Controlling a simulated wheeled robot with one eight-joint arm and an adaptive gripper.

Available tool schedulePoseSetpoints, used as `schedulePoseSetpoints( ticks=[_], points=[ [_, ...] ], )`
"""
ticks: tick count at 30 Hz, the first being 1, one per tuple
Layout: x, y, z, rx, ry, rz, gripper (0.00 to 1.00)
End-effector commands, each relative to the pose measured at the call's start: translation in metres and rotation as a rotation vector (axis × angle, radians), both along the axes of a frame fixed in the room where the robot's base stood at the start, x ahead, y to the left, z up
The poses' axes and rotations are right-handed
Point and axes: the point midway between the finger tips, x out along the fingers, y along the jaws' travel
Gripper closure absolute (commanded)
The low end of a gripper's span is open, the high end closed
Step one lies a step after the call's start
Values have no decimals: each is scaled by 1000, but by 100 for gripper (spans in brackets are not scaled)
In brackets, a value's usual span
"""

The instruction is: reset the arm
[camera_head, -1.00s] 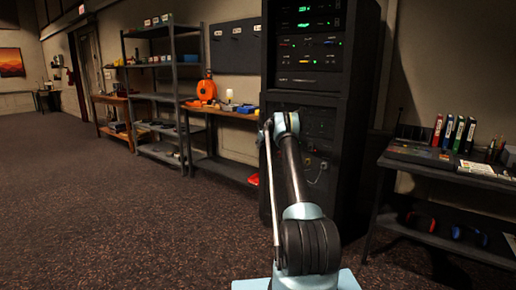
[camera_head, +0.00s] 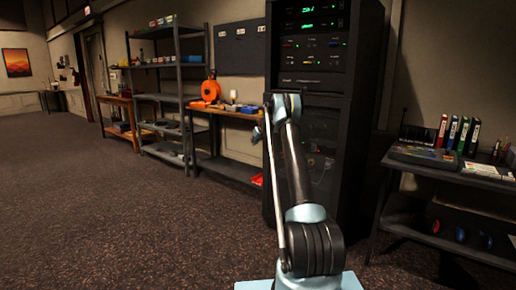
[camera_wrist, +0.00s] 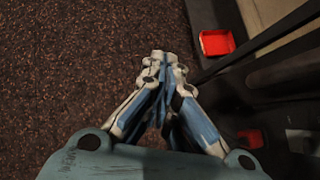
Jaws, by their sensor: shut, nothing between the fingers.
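My gripper (camera_wrist: 162,62) shows in the wrist view with its fingers together and nothing between them. It hangs above the dark speckled carpet. In the head view my arm rises from the bottom centre and bends near its top, in front of the equipment rack; the gripper's fingers cannot be made out there.
A black equipment rack (camera_head: 325,75) with green displays stands behind my arm. A desk (camera_head: 455,175) with binders is at right. A workbench (camera_head: 228,112) and metal shelves (camera_head: 168,62) line the wall. A red tray (camera_wrist: 216,42) lies near the gripper. Open carpet (camera_head: 80,200) spreads at left.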

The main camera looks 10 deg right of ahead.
Motion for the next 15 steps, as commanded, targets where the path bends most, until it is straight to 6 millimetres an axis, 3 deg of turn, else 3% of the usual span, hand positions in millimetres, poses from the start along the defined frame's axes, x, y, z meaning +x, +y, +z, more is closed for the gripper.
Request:
schedulePoseSetpoints(
  ticks=[15],
  points=[
    [-29,11,36,-31,-4,26,100]
  ],
)
